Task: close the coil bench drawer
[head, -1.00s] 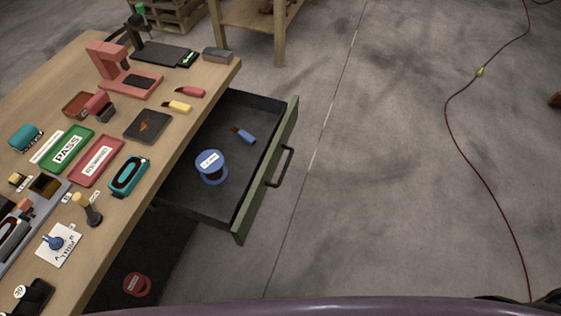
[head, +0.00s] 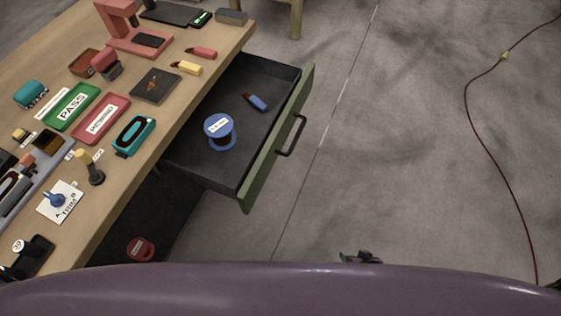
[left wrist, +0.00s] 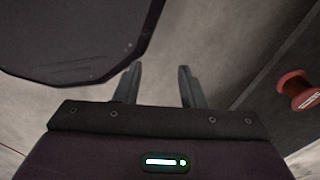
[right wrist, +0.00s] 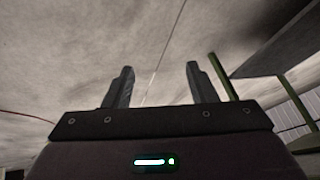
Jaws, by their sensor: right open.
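The coil bench drawer (head: 225,180) stands pulled well out from the bench in the head view. It has a green front (head: 262,165) and a dark bar handle (head: 299,137). Inside lie a blue spool (head: 220,131) with a white label and a small blue-handled tool (head: 257,103). My right gripper (head: 360,257) shows at the lower edge of the head view, below and apart from the drawer front. In the right wrist view its two fingers (right wrist: 158,85) are spread and empty. My left gripper (left wrist: 158,85) is open and empty in the left wrist view; the head view does not show it.
The wooden bench top (head: 140,180) carries trays, tools and small devices. A red spool (head: 141,249) lies low beneath the bench. The floor (head: 400,150) right of the drawer is clear, with a red cable (head: 497,165) farther right. A green strip (right wrist: 221,76) stands right of my right fingers.

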